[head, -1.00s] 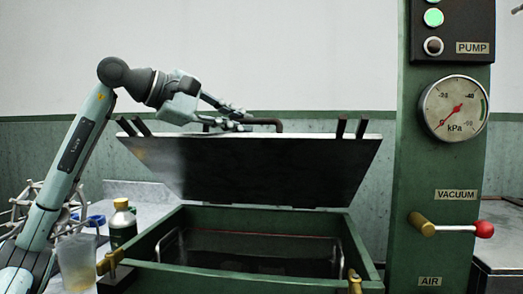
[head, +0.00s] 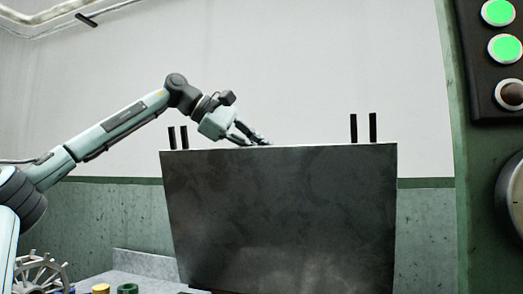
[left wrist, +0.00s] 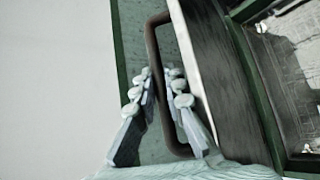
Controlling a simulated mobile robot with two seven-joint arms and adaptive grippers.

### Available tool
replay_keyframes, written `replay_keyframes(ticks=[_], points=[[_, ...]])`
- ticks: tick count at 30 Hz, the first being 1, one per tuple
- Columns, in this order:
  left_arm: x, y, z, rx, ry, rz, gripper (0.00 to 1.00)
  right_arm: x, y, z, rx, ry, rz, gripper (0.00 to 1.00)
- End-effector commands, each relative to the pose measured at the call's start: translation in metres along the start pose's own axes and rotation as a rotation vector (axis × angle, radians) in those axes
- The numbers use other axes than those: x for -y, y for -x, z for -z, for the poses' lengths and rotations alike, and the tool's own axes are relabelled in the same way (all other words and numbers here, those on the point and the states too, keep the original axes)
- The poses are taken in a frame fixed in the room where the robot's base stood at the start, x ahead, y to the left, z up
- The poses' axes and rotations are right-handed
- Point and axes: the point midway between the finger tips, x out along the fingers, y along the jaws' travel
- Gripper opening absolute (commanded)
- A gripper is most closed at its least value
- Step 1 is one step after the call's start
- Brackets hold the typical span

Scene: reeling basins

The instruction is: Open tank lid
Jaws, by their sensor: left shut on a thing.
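The tank lid (head: 285,215) is a dark metal plate that stands nearly upright in the head view, its underside facing me. Its edge and outer side show in the left wrist view (left wrist: 212,75). A brown bar handle (left wrist: 153,60) is fixed to the lid. My left gripper (head: 258,139) is at the lid's top edge, and its fingers (left wrist: 160,88) are shut on the handle, one on each side of the bar. In the head view the handle is hidden behind the lid. The green tank rim (left wrist: 262,95) shows in the left wrist view. My right gripper is not in view.
A green control column (head: 448,120) with lit green buttons (head: 505,48) and a gauge, cut off by the frame, stands at the right. A wire reel (head: 38,274) and bottle tops (head: 127,288) are at the lower left. The wall behind is clear.

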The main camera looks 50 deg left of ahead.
Motion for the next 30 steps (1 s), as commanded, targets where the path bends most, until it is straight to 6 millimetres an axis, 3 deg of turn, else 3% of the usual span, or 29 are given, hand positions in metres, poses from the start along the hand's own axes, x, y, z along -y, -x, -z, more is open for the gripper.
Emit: replay_keyframes(ticks=[1,3,20,21,26,30], points=[[-0.0168,-0.0044,0.0104,-0.006,0.0,-0.051,0.0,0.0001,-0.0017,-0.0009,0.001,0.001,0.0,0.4],[-0.0198,-0.0066,0.013,-0.004,0.01,-0.04,0.0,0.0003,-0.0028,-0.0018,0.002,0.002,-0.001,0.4],[-0.024,-0.0106,0.0182,0.002,0.031,-0.021,0.0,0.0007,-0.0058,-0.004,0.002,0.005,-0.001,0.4],[-0.0239,-0.0107,0.0182,0.002,0.031,-0.021,0.13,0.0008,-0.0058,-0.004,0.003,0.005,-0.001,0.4],[-0.0237,-0.0109,0.0184,0.002,0.031,-0.02,0.33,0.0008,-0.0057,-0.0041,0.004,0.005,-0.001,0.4],[-0.0235,-0.0114,0.0186,0.001,0.032,-0.02,0.33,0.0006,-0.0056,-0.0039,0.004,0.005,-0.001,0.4]])
